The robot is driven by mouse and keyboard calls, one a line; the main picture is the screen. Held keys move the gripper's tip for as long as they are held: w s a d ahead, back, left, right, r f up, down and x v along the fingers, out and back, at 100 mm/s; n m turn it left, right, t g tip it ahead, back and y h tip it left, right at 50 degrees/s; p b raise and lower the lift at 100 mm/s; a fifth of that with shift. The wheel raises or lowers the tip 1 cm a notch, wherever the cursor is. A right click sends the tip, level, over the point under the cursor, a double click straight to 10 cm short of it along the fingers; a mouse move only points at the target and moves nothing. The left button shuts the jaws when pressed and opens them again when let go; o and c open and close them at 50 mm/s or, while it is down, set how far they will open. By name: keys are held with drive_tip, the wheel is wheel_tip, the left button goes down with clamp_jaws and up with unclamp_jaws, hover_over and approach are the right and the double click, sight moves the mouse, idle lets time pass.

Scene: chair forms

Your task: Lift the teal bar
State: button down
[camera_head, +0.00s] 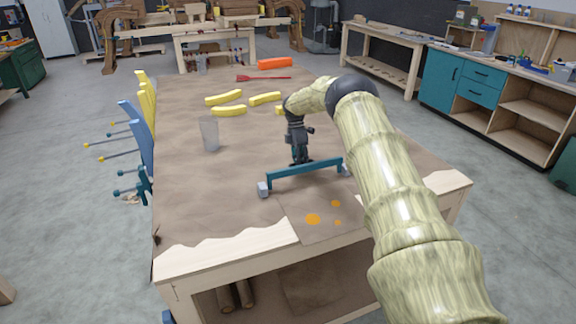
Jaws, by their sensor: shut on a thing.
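The teal bar (312,171) is near the front of the covered work table (195,190). It is long and thin, with bent-down ends and a grey block at each end (263,189). My gripper (301,161) points down over the middle of the bar and is shut on it. The fingertips are small and dark, partly merged with the bar. I cannot tell whether the end blocks touch the table.
A clear glass (209,134) stands left of the bar. Several yellow curved pieces (228,110) lie beyond it, with a red tool (263,78) and an orange piece (275,63) farther back. Blue and yellow forms (140,130) line the left edge. Orange spots (313,219) mark the front.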

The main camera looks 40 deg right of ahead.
idle(0.4)
drive_tip(key=c, duration=1.5)
unclamp_jaws()
drive_tip(key=shift+w+f, duration=0.1)
drive_tip(key=shift+f, duration=0.05)
drive_tip(key=v, duration=1.2)
drive_tip(key=shift+w+d+f, duration=0.1)
